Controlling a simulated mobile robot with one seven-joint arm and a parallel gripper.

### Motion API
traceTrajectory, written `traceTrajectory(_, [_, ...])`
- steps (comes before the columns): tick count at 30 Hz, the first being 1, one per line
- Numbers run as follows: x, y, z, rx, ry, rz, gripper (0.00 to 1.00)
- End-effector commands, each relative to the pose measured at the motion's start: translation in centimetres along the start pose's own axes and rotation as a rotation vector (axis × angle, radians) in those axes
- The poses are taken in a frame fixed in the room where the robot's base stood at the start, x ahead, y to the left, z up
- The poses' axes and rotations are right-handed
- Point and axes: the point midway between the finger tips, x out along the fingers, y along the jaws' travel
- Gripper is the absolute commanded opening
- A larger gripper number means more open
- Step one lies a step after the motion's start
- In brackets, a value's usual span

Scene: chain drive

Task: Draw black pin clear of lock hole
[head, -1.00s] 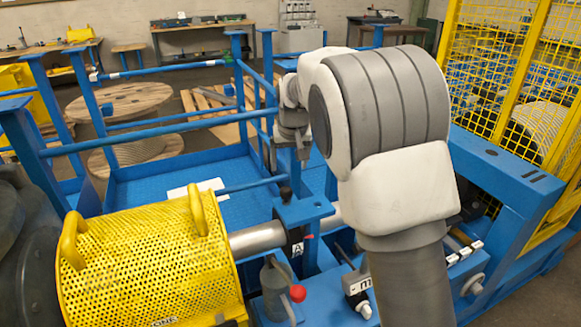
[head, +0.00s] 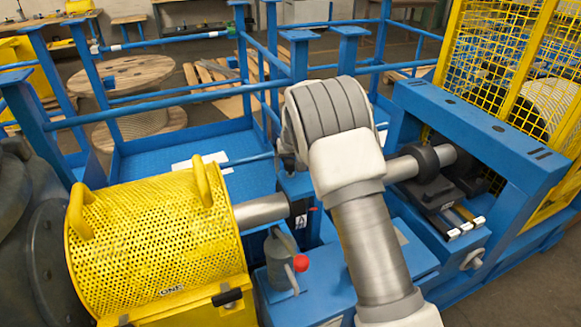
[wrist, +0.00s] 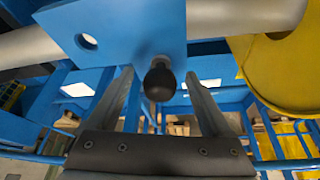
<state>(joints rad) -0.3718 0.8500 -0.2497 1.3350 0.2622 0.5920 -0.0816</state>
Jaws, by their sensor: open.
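The black pin (wrist: 160,80) shows in the wrist view as a dark round knob on a short stem, standing out from the edge of a blue plate (wrist: 118,22). The hole it sits in is hidden. A separate round open hole (wrist: 87,41) shows in the plate to the left. My gripper (wrist: 161,76) is open, one finger on each side of the knob in the picture, with visible gaps. I cannot tell how far the fingertips reach along it. In the head view my arm hides the pin and fingers.
A yellow perforated guard (head: 150,230) covers the drive at the left. A grey shaft (head: 262,209) runs from it to the blue bracket. A red-knobbed lever (head: 301,263) stands close in front. Blue railings (head: 180,110) stand behind, and a yellow mesh cage (head: 500,60) at the right.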

Motion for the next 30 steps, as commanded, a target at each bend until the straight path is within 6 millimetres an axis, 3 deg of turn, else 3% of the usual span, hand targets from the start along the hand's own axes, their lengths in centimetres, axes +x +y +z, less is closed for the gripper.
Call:
traceTrajectory(12, [0.84,-0.02,0.0,0.0,0.0,0.0,0.83])
traceTrajectory(26, [0.81,-0.02,0.0,0.0,0.0,0.0,0.02])
traceTrajectory(30, [0.8,-0.02,0.0,-0.001,0.0,0.0,0.0])
